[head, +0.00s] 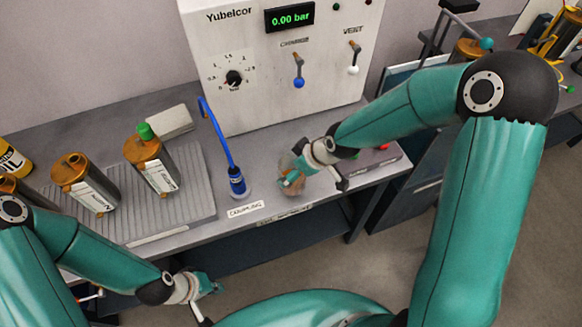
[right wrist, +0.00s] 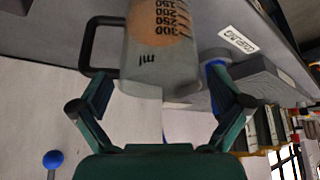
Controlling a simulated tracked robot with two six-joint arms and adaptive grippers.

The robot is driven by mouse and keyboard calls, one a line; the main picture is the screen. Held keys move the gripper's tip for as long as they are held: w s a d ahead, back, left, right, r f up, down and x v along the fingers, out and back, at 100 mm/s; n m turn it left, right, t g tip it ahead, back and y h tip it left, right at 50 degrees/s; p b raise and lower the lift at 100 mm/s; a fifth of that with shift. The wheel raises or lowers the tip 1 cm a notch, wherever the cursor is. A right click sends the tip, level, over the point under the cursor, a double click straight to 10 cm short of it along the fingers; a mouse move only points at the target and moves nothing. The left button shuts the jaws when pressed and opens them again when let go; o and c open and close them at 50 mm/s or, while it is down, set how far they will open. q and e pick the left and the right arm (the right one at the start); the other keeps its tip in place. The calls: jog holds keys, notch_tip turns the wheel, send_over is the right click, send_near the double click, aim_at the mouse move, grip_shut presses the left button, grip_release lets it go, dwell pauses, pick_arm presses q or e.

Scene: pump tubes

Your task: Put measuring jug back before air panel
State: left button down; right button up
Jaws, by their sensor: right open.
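The measuring jug (right wrist: 150,72) is a clear vessel with black "ml" markings and a dark handle. It fills the upper middle of the right wrist view, its top end cut off. In the head view the jug (head: 286,163) stands on the bench before the air panel (head: 270,85), partly hidden by my right gripper (head: 291,181). In the right wrist view that gripper (right wrist: 152,88) is open, its fingers spread at either side of the jug, with gaps showing. My left gripper (head: 213,285) hangs low in front of the bench; its jaws are too small to judge.
A blue coupling (head: 237,182) on a blue hose stands left of the jug, near a COUPLING label (head: 245,209). A ribbed tray (head: 195,205) bears orange-capped cylinders (head: 150,165) further left. Red and green items lie right of my right gripper, near the bench's edge.

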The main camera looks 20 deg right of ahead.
jog(key=p+v, duration=0.5)
jog(key=v, duration=0.1)
jog(key=shift+d+r, duration=0.2)
jog(key=shift+r, duration=0.05)
jog(key=s+a+f+m+g, duration=0.2)
jog(key=s+f+m, duration=0.2)
jog(key=s+f, duration=0.4)
jog(key=s+a+f+m+g+p, duration=0.1)
jog(key=s+a+f+m+g, duration=0.1)
jog(key=s+f+m, duration=0.3)
jog(key=s+a+f, duration=0.1)
jog(key=s+f, duration=0.1)
jog(key=s, duration=0.1)
jog(key=shift+s+a+f+y, duration=0.25)
jog(key=shift+s+f+y, duration=0.05)
jog(key=shift+f, duration=0.1)
